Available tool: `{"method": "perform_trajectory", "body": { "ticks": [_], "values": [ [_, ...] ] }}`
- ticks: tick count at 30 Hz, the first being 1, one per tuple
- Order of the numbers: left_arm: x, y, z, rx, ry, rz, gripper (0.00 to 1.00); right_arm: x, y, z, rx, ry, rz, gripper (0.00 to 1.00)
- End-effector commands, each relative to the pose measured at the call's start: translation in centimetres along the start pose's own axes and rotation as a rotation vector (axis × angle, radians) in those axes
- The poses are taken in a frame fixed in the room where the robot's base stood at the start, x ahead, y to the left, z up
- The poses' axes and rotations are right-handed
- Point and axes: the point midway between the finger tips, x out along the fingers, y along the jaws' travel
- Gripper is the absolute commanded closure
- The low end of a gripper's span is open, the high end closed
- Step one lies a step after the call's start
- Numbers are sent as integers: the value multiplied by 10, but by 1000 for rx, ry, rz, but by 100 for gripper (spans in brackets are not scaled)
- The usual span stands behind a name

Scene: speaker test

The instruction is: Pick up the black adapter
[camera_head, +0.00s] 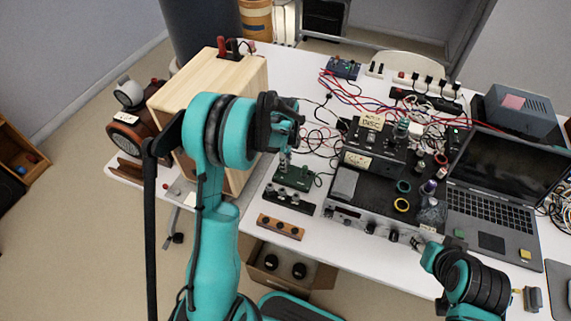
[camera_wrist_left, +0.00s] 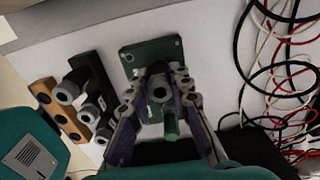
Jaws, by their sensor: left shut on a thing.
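My left gripper (camera_head: 284,140) is above the green board (camera_head: 293,177) on the table. In the left wrist view its fingers (camera_wrist_left: 158,98) are closed around a dark grey cylindrical piece (camera_wrist_left: 160,88), which looks like the black adapter. A small green cylinder (camera_wrist_left: 171,124) shows just below it in that view. The green board (camera_wrist_left: 150,55) lies behind the fingers; I cannot tell whether the piece touches it. My right arm (camera_head: 478,284) comes in at the lower right; its fingers are not clear.
A black rack (camera_head: 289,200) with several connectors and a wooden rack (camera_head: 280,227) lie nearer the table's front edge. A wooden speaker box (camera_head: 212,82) stands left. Black equipment (camera_head: 355,190), a laptop (camera_head: 492,200) and tangled red and white cables (camera_head: 335,90) crowd the right.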

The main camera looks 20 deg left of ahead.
Motion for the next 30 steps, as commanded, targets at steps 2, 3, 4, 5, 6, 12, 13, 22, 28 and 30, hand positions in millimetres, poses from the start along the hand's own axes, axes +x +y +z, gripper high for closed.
{"method": "perform_trajectory", "body": {
  "ticks": [2, 3, 4, 5, 6, 12, 13, 22, 28, 30],
  "values": [
    [0, 0, 0, 0, 0, 0, 100, 0, 0, 0, 0, 0, 0, 59],
    [0, 0, 0, 0, 0, 0, 100, 0, 0, 0, 0, 0, 0, 59],
    [-1, 0, 0, 0, 0, 0, 100, 0, 0, 0, 0, 0, 0, 59],
    [-1, 0, 0, 0, 0, 0, 100, -1, 0, 0, 0, 0, 0, 59],
    [-3, 0, 0, 0, 0, 0, 100, -1, 0, -1, 0, 0, 0, 59],
    [-25, 0, 0, 0, 0, 0, 100, -10, 0, -7, 0, 0, 0, 59],
    [-31, 0, 0, 0, 0, 0, 100, -12, 0, -9, 0, 0, 0, 59],
    [-76, 14, -53, 7, 0, 0, 100, -31, 0, -22, 0, 0, 0, 59],
    [-98, 23, -91, 4, 0, 0, 100, -40, 0, -28, 0, 0, 0, 59],
    [-104, 26, -100, 3, 0, 0, 100, -41, 0, -29, 0, 0, 0, 59]
  ]
}}
